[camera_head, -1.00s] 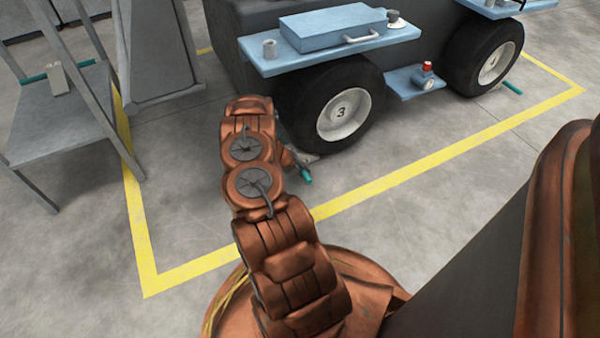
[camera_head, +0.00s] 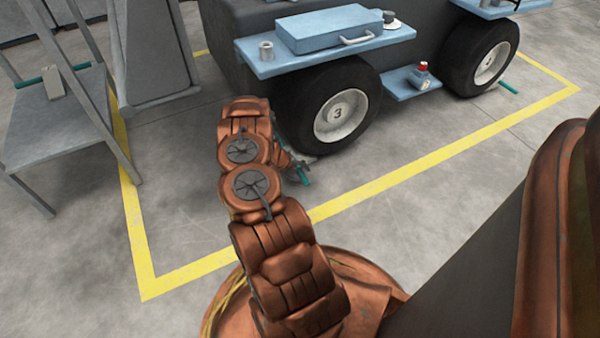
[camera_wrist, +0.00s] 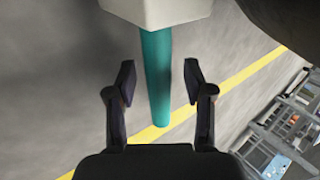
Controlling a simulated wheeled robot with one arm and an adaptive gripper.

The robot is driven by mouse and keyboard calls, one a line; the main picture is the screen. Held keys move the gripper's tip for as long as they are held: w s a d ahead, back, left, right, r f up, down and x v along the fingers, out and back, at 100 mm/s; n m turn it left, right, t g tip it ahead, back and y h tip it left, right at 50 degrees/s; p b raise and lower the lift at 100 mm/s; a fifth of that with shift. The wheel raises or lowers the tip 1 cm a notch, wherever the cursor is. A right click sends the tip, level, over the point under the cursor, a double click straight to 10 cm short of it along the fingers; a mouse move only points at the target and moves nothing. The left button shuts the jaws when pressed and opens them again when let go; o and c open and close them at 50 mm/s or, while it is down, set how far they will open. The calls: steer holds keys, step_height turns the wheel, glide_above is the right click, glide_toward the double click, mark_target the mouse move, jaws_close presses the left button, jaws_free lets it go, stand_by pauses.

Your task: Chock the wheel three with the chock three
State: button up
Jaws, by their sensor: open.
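Wheel three (camera_head: 338,115) is the black tyre with a pale hub marked 3, under the near end of the vehicle. Chock three is a pale block with a teal handle (camera_head: 303,176), low beside the wheel's near side. My arm hides part of it, and I cannot tell whether it touches the tyre. In the wrist view the block (camera_wrist: 155,10) is at the top and its handle (camera_wrist: 156,75) reaches down between my fingers. My gripper (camera_wrist: 160,85) is open, one finger on each side of the handle, with gaps showing. In the head view my gripper is mostly hidden.
The vehicle's blue side shelf (camera_head: 255,62) overhangs wheel three. A grey cart (camera_head: 50,125) at left carries another pale block with a teal handle (camera_head: 52,82). A teal handle (camera_head: 508,88) lies by the far wheel (camera_head: 490,62).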

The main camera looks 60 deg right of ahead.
steer(key=v, duration=1.1)
steer(key=shift+r, duration=0.4)
steer(key=shift+w+a, duration=0.1)
steer(key=shift+a, duration=0.05)
